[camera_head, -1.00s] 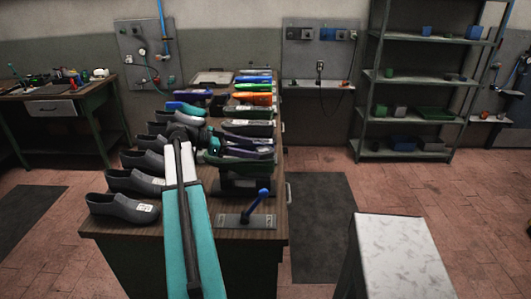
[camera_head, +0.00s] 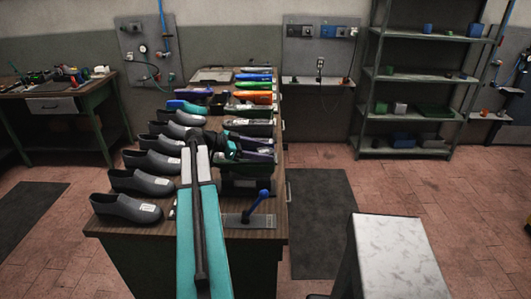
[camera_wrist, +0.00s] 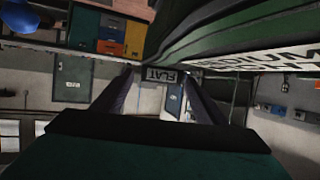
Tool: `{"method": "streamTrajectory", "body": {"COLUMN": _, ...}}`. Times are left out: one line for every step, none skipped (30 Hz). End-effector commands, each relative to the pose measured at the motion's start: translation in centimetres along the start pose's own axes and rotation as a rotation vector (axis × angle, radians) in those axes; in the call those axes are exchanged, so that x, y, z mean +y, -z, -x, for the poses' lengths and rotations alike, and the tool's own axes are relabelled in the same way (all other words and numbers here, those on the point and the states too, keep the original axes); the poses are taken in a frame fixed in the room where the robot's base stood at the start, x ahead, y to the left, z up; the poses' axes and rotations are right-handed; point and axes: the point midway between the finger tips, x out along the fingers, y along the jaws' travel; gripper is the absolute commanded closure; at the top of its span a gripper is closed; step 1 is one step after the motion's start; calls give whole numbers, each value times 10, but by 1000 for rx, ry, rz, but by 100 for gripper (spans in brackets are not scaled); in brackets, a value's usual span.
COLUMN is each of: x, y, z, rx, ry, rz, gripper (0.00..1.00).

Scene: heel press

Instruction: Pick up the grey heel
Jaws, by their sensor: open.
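Several labelled heel pieces lie in a column on the right of the wooden table in the head view. A dark grey one (camera_head: 248,111) lies just below an orange one, with more dark pieces nearer. I cannot tell for certain which is the grey heel. My teal arm reaches over the table and hides some pieces. My gripper (camera_wrist: 162,78) is open, its two dark fingers spread in the wrist view, with nothing clearly held. A dark green piece with a white label (camera_wrist: 265,60) fills the upper right of the wrist view, close by.
Several dark shoes (camera_head: 127,208) line the table's left side. A plate with a blue-knobbed lever (camera_head: 250,219) sits at the table's near right edge. A pale stool top (camera_head: 395,255) stands to the right.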

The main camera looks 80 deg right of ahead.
Motion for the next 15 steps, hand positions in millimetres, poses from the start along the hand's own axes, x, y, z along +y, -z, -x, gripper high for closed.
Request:
{"method": "streamTrajectory", "body": {"x": 0, "y": 0, "z": -1, "rx": 0, "ry": -1, "rz": 0, "gripper": 34}}
{"method": "streamTrajectory", "body": {"x": 0, "y": 0, "z": -1, "rx": 0, "ry": -1, "rz": 0, "gripper": 34}}
{"method": "streamTrajectory", "body": {"x": 0, "y": 0, "z": -1, "rx": 0, "ry": -1, "rz": 0, "gripper": 34}}
{"method": "streamTrajectory", "body": {"x": 0, "y": 0, "z": -1, "rx": 0, "ry": -1, "rz": 0, "gripper": 34}}
{"method": "streamTrajectory", "body": {"x": 0, "y": 0, "z": -1, "rx": 0, "ry": -1, "rz": 0, "gripper": 34}}
{"method": "streamTrajectory", "body": {"x": 0, "y": 0, "z": 0, "rx": 0, "ry": -1, "rz": 0, "gripper": 34}}
{"method": "streamTrajectory", "body": {"x": 0, "y": 0, "z": 0, "rx": 0, "ry": -1, "rz": 0, "gripper": 34}}
{"method": "streamTrajectory", "body": {"x": 0, "y": 0, "z": 0, "rx": 0, "ry": -1, "rz": 0, "gripper": 34}}
{"method": "streamTrajectory", "body": {"x": 0, "y": 0, "z": 0, "rx": 0, "ry": -1, "rz": 0, "gripper": 34}}
{"method": "streamTrajectory", "body": {"x": 0, "y": 0, "z": 0, "rx": 0, "ry": -1, "rz": 0, "gripper": 34}}
{"method": "streamTrajectory", "body": {"x": 0, "y": 0, "z": 0, "rx": 0, "ry": -1, "rz": 0, "gripper": 34}}
{"method": "streamTrajectory", "body": {"x": 0, "y": 0, "z": 0, "rx": 0, "ry": -1, "rz": 0, "gripper": 34}}
{"method": "streamTrajectory", "body": {"x": 0, "y": 0, "z": 0, "rx": 0, "ry": -1, "rz": 0, "gripper": 36}}
{"method": "streamTrajectory", "body": {"x": 0, "y": 0, "z": 0, "rx": 0, "ry": -1, "rz": 0, "gripper": 41}}
{"method": "streamTrajectory", "body": {"x": 0, "y": 0, "z": 0, "rx": 0, "ry": -1, "rz": 0, "gripper": 48}}
